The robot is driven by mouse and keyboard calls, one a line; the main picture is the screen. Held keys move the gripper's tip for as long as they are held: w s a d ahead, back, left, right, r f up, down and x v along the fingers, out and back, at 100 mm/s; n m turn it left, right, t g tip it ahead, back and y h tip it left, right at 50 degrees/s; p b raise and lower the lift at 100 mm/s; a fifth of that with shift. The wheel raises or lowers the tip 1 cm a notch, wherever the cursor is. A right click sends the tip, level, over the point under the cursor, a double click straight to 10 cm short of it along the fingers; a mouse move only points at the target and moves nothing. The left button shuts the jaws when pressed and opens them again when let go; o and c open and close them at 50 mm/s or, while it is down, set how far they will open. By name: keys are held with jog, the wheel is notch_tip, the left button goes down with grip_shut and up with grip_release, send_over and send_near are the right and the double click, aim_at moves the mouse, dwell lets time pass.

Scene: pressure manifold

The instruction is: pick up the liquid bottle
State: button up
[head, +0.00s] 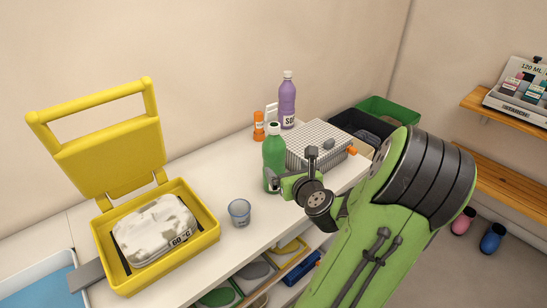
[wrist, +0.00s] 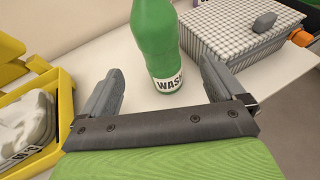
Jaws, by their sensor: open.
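A green bottle (head: 273,155) with a white cap stands upright on the white counter. In the wrist view the green bottle (wrist: 157,40) shows a white label reading "WAS…", and its top is cut off. A purple bottle (head: 287,98) labelled "SO…" stands farther back. The frames do not settle which bottle is the liquid bottle. In the head view my wrist (head: 318,200) partly hides the fingers and lies close to the green bottle.
A grey gridded block (head: 322,142) sits right of the green bottle. An orange bottle (head: 259,126) stands behind. An open yellow case (head: 208,238) with a white pack and a small blue-grey cup (head: 239,210) are left. Dark and green bins (head: 390,110) stand at the back right.

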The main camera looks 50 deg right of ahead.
aim_at(274, 158)
jog(key=x, duration=0.4)
jog(key=p+x, duration=0.1)
jog(key=x, duration=0.3)
jog(key=f+x, duration=0.1)
jog(key=x, duration=0.3)
jog(key=shift+w+a+p, duration=0.1)
jog(key=shift+a+p, duration=0.05)
jog(key=shift+p, duration=0.25)
jog(key=shift+r, duration=0.1)
jog(key=shift+c, duration=0.9)
jog(key=c, duration=1.2)
jog(key=shift+c, duration=0.8)
jog(key=shift+r, duration=0.2)
